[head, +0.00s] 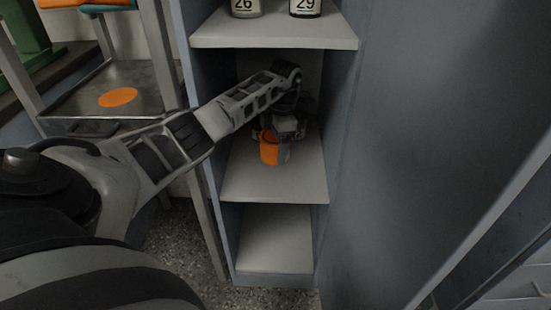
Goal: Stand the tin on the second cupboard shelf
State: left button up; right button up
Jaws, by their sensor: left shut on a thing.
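The tin (269,152) is small and orange with a grey part, and shows in the head view inside the blue-grey cupboard. My left gripper (280,138) is shut on it from above and behind, and hides part of it. The tin looks upright, over the middle of the cupboard shelf (240,184) below the bottle shelf. I cannot tell whether its base touches the shelf. My left arm reaches in from the left through the open front. My right gripper is not in view.
The shelf above (270,35) holds two bottles labelled 26 (244,7) and 29 (306,7). The bottom shelf (275,240) is bare. A large blue-grey panel (410,130) stands right of the shelves. At left, an orange disc (118,97) lies on a metal surface (75,104).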

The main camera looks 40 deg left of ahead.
aim_at(275, 158)
pick_arm(q)
notch_tip(275, 158, down, 5)
jog(key=shift+b, duration=0.9)
jog(key=shift+w+f, duration=0.1)
jog(key=shift+w, duration=0.1)
jog(key=shift+a, duration=0.1)
jog(key=o, duration=1)
jog(key=shift+o, duration=0.2)
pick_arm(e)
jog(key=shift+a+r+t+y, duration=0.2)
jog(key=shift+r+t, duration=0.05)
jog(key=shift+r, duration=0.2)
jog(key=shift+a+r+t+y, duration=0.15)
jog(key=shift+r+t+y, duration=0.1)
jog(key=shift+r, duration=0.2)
